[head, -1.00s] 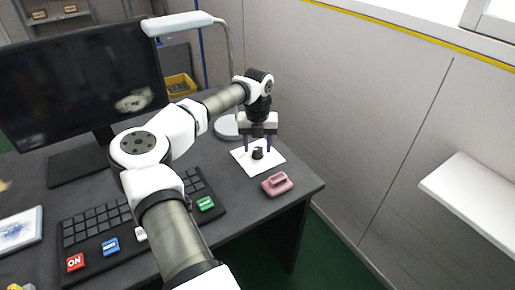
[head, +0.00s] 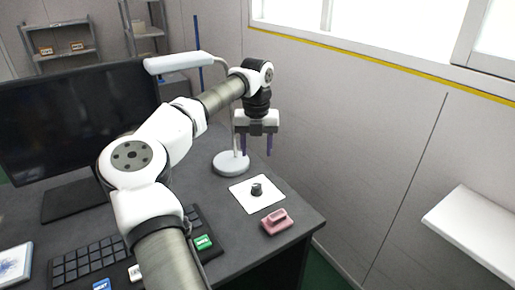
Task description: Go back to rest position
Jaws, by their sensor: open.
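My gripper (head: 257,150) hangs at the end of my arm, fingers pointing down, open and empty. It is above and behind the white square pad (head: 243,194) on the dark desk. A small black knob-like piece (head: 257,189) stands on the pad, apart from the fingers.
A pink block with a raised handle (head: 277,221) lies near the desk's right corner. A lamp with a round grey base (head: 230,164) stands behind the pad. A monitor (head: 75,120) and a keyboard (head: 88,262) are at left. A white shelf (head: 475,228) juts from the right wall.

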